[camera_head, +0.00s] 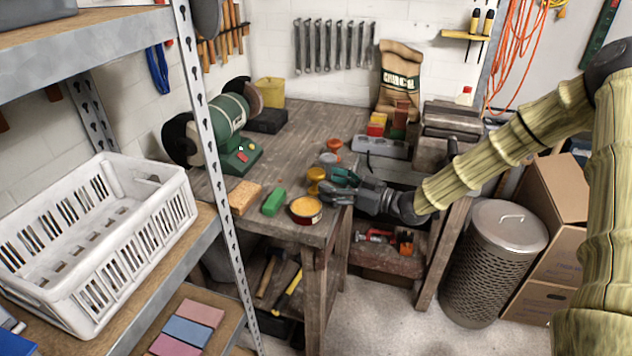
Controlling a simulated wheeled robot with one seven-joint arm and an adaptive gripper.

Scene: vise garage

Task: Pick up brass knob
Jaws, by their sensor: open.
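A small golden-yellow knob (316,174), which looks like the brass knob, sits on the wooden workbench (300,130) near its front right edge. My gripper (326,191) reaches in from the right, pointing left, just to the front right of the knob. Its jaws are open, with nothing visible between them. The knob's lower part is close to the upper finger in the picture; I cannot tell whether they touch. A grey knob-like piece (328,159) and an orange one (333,145) stand behind it.
A round tin with yellow contents (306,208), a green block (273,201) and a tan block (244,197) lie at the bench front. A teal item (344,177) is beside my gripper. A bench grinder (228,120) stands left. A metal shelf post (207,110) rises at left.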

